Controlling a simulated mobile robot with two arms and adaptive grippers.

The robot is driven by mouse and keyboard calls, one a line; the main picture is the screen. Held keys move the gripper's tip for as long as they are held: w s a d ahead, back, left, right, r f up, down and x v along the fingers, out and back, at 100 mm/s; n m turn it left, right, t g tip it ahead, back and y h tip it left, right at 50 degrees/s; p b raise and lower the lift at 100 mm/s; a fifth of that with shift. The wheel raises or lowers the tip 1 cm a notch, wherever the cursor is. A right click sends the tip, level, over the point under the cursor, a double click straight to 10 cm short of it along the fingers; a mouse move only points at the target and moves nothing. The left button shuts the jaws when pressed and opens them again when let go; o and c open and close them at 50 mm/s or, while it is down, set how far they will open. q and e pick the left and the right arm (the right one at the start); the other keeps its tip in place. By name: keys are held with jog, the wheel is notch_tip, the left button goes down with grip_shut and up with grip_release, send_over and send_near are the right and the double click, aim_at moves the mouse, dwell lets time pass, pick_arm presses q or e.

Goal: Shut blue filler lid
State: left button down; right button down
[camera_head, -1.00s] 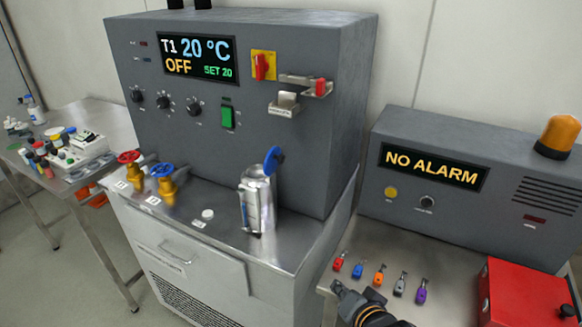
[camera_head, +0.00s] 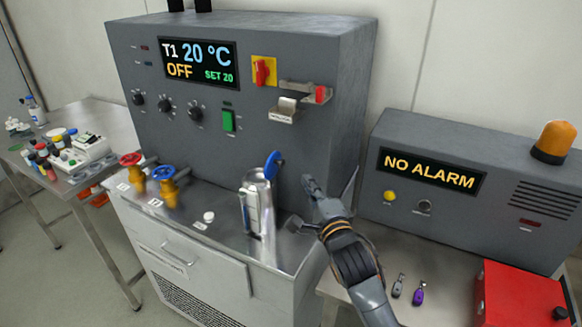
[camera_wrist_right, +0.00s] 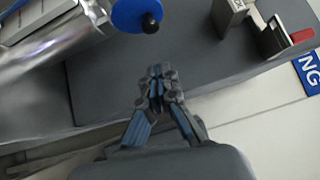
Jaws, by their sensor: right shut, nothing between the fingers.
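The blue filler lid (camera_head: 273,165) stands tilted up, open, at the top of a shiny metal filler vessel (camera_head: 258,205) on the grey machine's steel ledge. In the right wrist view the lid is a blue disc with a dark knob (camera_wrist_right: 135,14) at the top, beside the silver vessel (camera_wrist_right: 45,50). My right gripper (camera_head: 309,184) is shut and empty, to the right of the lid at about its height in the picture and apart from it. Its closed fingertips (camera_wrist_right: 157,72) also show in the right wrist view, below the lid. My left gripper is not in view.
The grey machine front (camera_head: 215,120) rises behind the vessel, with a bracket holder (camera_head: 284,108) above. Red (camera_head: 131,160) and blue (camera_head: 164,173) valves stand left on the ledge. An alarm box (camera_head: 430,180) and red case (camera_head: 515,300) are right.

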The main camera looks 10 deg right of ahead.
jog(key=w+a+p, duration=0.2)
jog(key=w+a, duration=0.1)
jog(key=w, duration=0.2)
jog(key=shift+a+r, duration=0.25)
